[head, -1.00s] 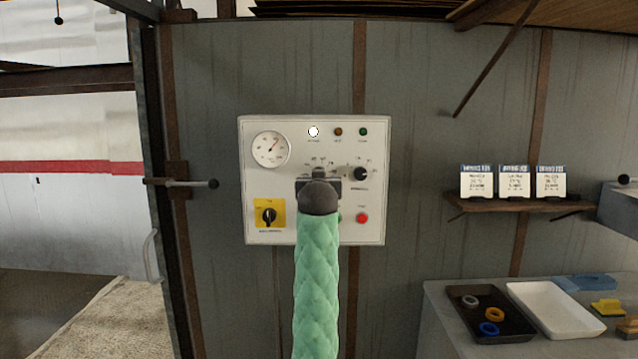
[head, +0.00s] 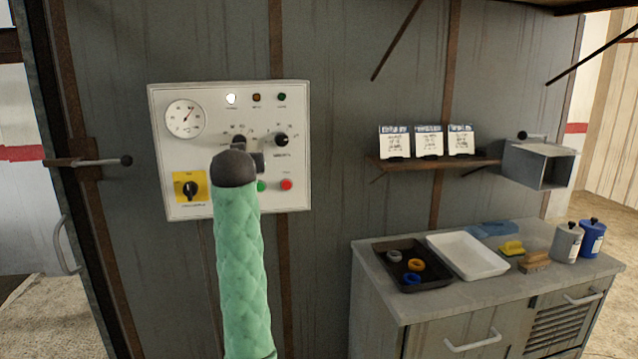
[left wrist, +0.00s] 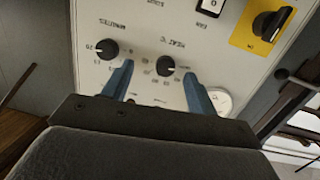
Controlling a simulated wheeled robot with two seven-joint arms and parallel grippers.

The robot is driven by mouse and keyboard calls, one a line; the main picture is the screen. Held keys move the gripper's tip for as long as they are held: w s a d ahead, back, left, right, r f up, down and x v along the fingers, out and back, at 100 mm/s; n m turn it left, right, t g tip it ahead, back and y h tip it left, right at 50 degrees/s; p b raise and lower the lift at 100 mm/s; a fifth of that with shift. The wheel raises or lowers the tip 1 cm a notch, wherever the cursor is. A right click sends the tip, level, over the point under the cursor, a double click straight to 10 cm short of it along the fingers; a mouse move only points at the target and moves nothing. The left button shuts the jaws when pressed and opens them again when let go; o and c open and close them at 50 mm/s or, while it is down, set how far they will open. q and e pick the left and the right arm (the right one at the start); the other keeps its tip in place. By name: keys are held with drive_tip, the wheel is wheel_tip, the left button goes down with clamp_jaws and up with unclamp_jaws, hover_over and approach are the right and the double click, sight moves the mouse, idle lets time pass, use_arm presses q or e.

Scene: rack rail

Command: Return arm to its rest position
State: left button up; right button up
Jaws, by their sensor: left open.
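My left arm with its green padded sleeve reaches up to a white control panel (head: 290,205) on the grey wall. My left gripper (head: 257,162) is partly hidden behind the dark wrist in the head view. In the left wrist view its two blue fingers (left wrist: 158,72) are spread apart and hold nothing. The black heat knob (left wrist: 168,65) appears between the fingertips, beyond them; the exact gap cannot be told. The minutes knob (left wrist: 107,49) is to its left there. The panel also has a gauge (head: 186,118) and a yellow-plated switch (head: 190,187). My right gripper is not in view.
A shelf (head: 430,162) with white cards and a grey open box (head: 540,165) are on the wall at right. Below, a counter (head: 400,305) carries a black tray (head: 432,281), a white tray (head: 468,256) and canisters (head: 591,240). A door handle bar (head: 95,161) juts out at left.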

use_arm(q)
drive_tip(key=s+d+f+m+h, duration=0.1)
drive_tip(key=s+d+f+h, duration=0.1)
drive_tip(key=s+d, duration=0.25)
drive_tip(key=s+d+f+m+g+h, duration=0.1)
drive_tip(key=s+f+g, duration=0.2)
drive_tip(key=s+f, duration=0.7)
drive_tip(key=s+d+f+m+g+h, duration=0.1)
drive_tip(key=s+d+f+g, duration=0.15)
drive_tip(key=f, duration=1.35)
drive_tip(key=s+f+m+g+h, duration=0.15)
drive_tip(key=s+f, duration=0.55)
drive_tip(key=f, duration=0.7)
drive_tip(key=s+f+g, duration=0.3)
drive_tip(key=s+f, duration=0.9)
drive_tip(key=s, duration=0.4)
drive_tip(key=s+f+g+y, duration=0.1)
drive_tip(key=s+f+g, duration=0.3)
drive_tip(key=s+f, duration=0.8)
drive_tip(key=s, duration=0.4)
drive_tip(key=shift+s+f+g, duration=0.3)
drive_tip(key=shift+s, duration=0.05)
